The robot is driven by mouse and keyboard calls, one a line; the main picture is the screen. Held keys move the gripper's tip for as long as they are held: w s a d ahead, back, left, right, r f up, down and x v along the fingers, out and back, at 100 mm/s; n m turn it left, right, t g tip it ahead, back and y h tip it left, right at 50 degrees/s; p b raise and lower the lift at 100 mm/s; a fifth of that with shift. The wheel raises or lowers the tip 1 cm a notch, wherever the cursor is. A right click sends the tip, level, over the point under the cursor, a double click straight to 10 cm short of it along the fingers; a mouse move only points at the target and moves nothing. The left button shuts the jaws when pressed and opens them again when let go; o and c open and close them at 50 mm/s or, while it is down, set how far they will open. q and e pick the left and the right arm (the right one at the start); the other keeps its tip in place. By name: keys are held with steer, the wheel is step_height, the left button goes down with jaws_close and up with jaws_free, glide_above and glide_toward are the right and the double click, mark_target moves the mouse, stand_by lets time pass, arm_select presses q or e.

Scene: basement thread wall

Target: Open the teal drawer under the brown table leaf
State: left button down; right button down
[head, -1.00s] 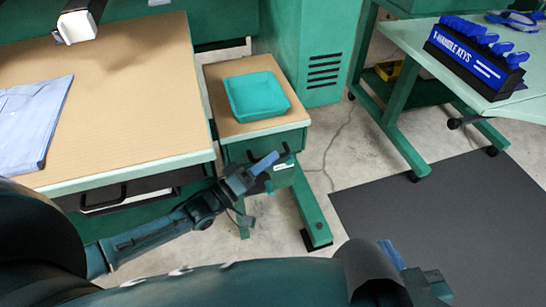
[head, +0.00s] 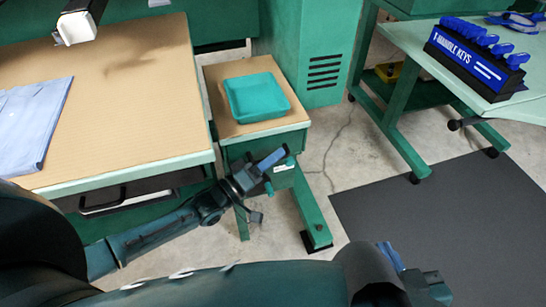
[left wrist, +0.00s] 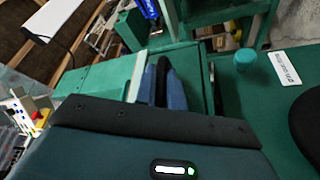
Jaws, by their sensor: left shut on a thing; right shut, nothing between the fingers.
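The teal drawer (head: 284,170) sits below the brown table leaf (head: 222,97). Its front carries a white label, which shows in the left wrist view beside the green drawer front (left wrist: 268,92). No clear gap shows between drawer and frame. My left gripper (head: 273,158) is at the drawer front. In the left wrist view its blue fingers (left wrist: 163,88) are closed around the black handle (left wrist: 162,72). The gripper hides much of the handle and front in the head view. My right gripper (head: 392,257) is shut and empty at the bottom, away from the drawer.
A teal tray (head: 258,97) lies on the leaf. The larger table (head: 120,120) at left holds folded blue cloth (head: 22,125) and has a black-handled drawer (head: 118,197). A bench with T-handle keys (head: 478,55) stands at right. Floor around the dark mat (head: 440,215) is clear.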

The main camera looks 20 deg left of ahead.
stand_by(0.3)
